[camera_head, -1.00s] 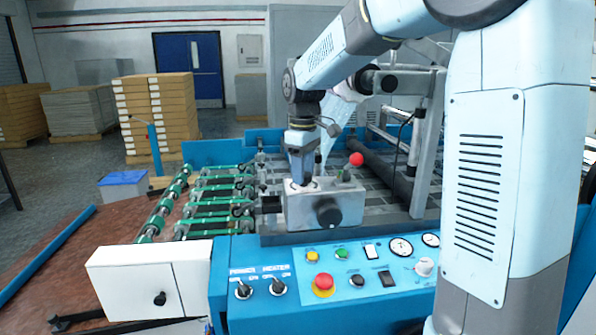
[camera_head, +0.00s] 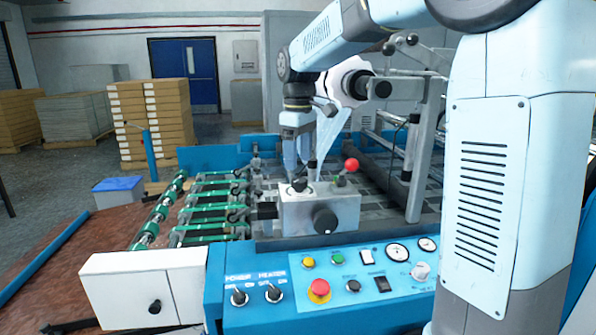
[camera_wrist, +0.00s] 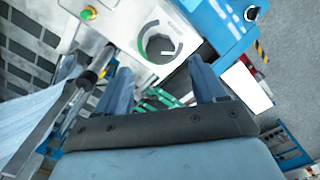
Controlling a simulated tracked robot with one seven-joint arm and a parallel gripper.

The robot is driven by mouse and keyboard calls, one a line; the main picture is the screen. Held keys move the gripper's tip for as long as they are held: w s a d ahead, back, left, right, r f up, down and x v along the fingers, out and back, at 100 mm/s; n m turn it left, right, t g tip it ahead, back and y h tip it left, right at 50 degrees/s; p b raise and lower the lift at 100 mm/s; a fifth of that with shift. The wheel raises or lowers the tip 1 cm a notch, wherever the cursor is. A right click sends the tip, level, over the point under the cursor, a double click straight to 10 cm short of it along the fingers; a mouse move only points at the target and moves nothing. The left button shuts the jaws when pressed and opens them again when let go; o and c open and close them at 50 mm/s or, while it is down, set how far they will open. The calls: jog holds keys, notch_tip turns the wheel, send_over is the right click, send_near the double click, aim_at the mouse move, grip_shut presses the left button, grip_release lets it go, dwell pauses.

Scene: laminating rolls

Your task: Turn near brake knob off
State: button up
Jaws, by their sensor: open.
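A grey metal box (camera_head: 345,208) stands at the near edge of the machine's roller bed. A dark round knob (camera_head: 299,185) sits on its top, and in the wrist view this knob (camera_wrist: 158,43) has a pale grip bar and a dial ring with a green mark. No readable label shows which knob is the brake knob. Another black knob (camera_head: 325,221) is on the box's front face. My gripper (camera_head: 300,174) points down just above the top knob, apart from it. In the wrist view my gripper (camera_wrist: 160,68) is open and empty, its fingers spread below the knob.
The blue control panel (camera_head: 340,312) with switches and a red button (camera_head: 318,290) lies in front. Green rollers (camera_head: 212,205) are at left, a metal post (camera_head: 413,165) at right.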

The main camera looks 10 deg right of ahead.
aim_at(300, 180)
notch_tip(300, 180, up, 8)
dwell(0.4)
jog(key=s+d+f+m+t, duration=0.2)
jog(key=s+d+f+m, duration=0.1)
jog(key=s, duration=0.6)
jog(key=s+d+f+m+t, duration=0.1)
jog(key=s+d+f+m, duration=0.3)
jog(key=s, duration=0.4)
jog(key=s+d+f+m+t, duration=0.2)
jog(key=s+d+f+m, duration=0.1)
jog(key=s, duration=0.6)
jog(key=shift+s+d+f+t, duration=0.3)
jog(key=shift+d+f, duration=0.2)
jog(key=shift+d, duration=0.35)
